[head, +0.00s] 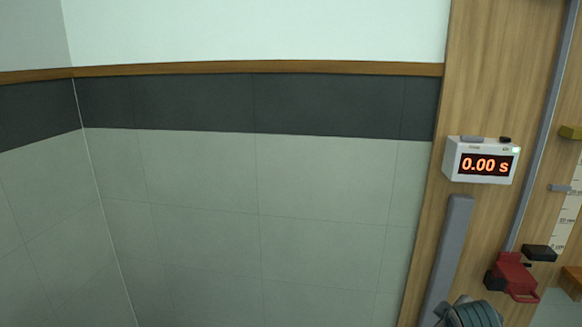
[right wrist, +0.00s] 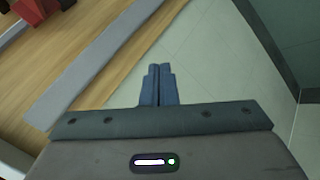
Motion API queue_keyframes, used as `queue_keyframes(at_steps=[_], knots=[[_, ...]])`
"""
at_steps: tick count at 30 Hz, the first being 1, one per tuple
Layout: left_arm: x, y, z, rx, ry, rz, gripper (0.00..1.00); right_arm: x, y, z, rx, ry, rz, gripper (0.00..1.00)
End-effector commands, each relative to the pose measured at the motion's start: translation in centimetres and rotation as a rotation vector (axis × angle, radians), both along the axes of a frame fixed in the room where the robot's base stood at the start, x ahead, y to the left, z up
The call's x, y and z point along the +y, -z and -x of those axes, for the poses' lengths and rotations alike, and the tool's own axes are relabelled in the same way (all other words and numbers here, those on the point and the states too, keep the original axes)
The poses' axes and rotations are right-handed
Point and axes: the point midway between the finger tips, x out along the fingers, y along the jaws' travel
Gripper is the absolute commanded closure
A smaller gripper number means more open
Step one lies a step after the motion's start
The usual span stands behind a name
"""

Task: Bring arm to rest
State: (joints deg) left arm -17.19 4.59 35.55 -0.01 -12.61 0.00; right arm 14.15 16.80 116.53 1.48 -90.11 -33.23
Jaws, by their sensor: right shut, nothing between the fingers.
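My right gripper (right wrist: 157,72) shows in the right wrist view with its two dark blue fingers together and nothing between them. Its fingertips are in front of pale tiles, to the right of a long grey bar on a wooden board. They appear clear of both. My left gripper is in neither view. The head view shows no gripper that I can make out.
A wooden board (head: 492,60) stands at the right, with a timer (head: 483,162) reading 0.00 s, a grey bar (head: 447,255), a thin rail (head: 537,150), a red clamp-like part (head: 513,278) and a black block (head: 539,253). The tiled wall (head: 270,190) is bare.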

Motion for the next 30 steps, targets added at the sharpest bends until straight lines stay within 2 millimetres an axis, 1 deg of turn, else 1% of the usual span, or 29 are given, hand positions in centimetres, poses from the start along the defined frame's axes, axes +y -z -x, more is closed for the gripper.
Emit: queue_keyframes(at_steps=[1, 2, 3, 5, 6, 8, 9, 12, 15, 18, 24, 29, 30], knots=[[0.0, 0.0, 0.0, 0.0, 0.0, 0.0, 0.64, 1.0, 2.4, 2.5, 0.028, 0.018, -0.037, 1.0], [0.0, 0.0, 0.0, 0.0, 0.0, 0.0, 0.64, 1.5, 3.5, 3.8, 0.041, 0.032, -0.058, 1.0], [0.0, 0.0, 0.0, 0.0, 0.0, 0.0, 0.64, 2.2, 4.9, 5.6, 0.057, 0.052, -0.088, 1.0], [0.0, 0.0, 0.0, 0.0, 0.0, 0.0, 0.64, 3.2, 6.8, 8.4, 0.083, 0.083, -0.13, 1.0], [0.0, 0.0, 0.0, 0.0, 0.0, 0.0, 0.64, 3.8, 8.0, 10.3, 0.099, 0.106, -0.16, 1.0], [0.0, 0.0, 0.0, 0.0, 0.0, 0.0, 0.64, 4.7, 9.5, 13.3, 0.126, 0.142, -0.201, 1.0], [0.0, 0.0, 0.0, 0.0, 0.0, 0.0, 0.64, 5.2, 10.3, 15.2, 0.143, 0.169, -0.228, 1.0], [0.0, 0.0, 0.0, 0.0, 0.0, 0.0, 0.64, 6.4, 11.8, 19.6, 0.18, 0.231, -0.286, 1.0], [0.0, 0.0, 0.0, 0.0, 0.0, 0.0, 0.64, 7.1, 12.6, 22.9, 0.207, 0.283, -0.329, 1.0], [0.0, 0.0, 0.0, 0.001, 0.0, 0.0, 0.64, 7.7, 13.1, 25.5, 0.229, 0.324, -0.36, 1.0], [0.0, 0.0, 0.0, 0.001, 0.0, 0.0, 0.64, 8.6, 13.4, 29.7, 0.266, 0.4, -0.41, 1.0], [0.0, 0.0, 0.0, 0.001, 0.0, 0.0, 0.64, 9.1, 13.4, 32.7, 0.293, 0.453, -0.442, 1.0], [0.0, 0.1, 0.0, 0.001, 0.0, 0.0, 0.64, 9.1, 14.2, 32.6, 0.296, 0.461, -0.444, 1.0]])
